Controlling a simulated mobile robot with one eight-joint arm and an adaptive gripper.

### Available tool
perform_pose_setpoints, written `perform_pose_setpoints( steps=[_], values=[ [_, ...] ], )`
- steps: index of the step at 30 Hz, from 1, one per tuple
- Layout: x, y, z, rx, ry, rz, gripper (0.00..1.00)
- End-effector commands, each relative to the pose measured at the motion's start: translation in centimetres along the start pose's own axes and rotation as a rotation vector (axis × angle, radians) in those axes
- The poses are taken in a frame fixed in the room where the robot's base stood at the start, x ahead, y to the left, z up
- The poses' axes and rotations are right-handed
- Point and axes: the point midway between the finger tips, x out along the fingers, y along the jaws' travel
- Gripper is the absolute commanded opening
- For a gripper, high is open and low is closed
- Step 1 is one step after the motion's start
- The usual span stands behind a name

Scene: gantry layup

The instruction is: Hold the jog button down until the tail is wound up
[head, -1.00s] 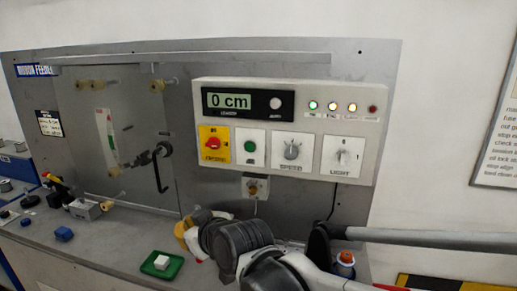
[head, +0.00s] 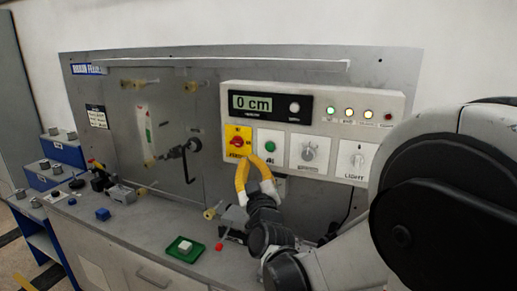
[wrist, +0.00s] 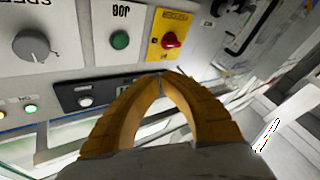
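The green jog button (head: 270,146) sits on a white plate in the control panel. It also shows in the wrist view (wrist: 120,40) under an upside-down "JOG" label. My gripper (head: 249,158) has yellow fingers meeting at their tips, with nothing seen between them. In the head view the tips appear just below and left of the jog button. In the wrist view the fingertips (wrist: 160,77) appear apart from the button, below and right of it. The length display (head: 265,104) reads 0 cm. I cannot make out the tail.
A red knob on a yellow plate (head: 237,141) is left of the jog button; the speed dial (head: 309,152) is right. Indicator lamps (head: 350,112) sit above. A black crank (head: 182,148) projects at left. A green tray (head: 186,249) with a white block lies on the bench.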

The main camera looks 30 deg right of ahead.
Motion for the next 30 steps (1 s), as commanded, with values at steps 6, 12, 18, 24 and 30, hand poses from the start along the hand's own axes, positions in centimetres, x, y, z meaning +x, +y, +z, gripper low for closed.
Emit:
perform_pose_setpoints(
  steps=[6,12,18,24,30],
  values=[
    [0.9,0.5,0.5,-0.001,0.000,0.000,0.00],
    [3.1,1.8,1.7,-0.003,-0.001,0.002,0.00],
    [5.3,2.8,2.9,-0.001,-0.001,0.000,0.00],
    [6.6,3.5,3.6,-0.001,-0.001,-0.001,0.00],
    [7.0,3.7,3.8,0.000,-0.001,-0.001,0.00]
  ],
)
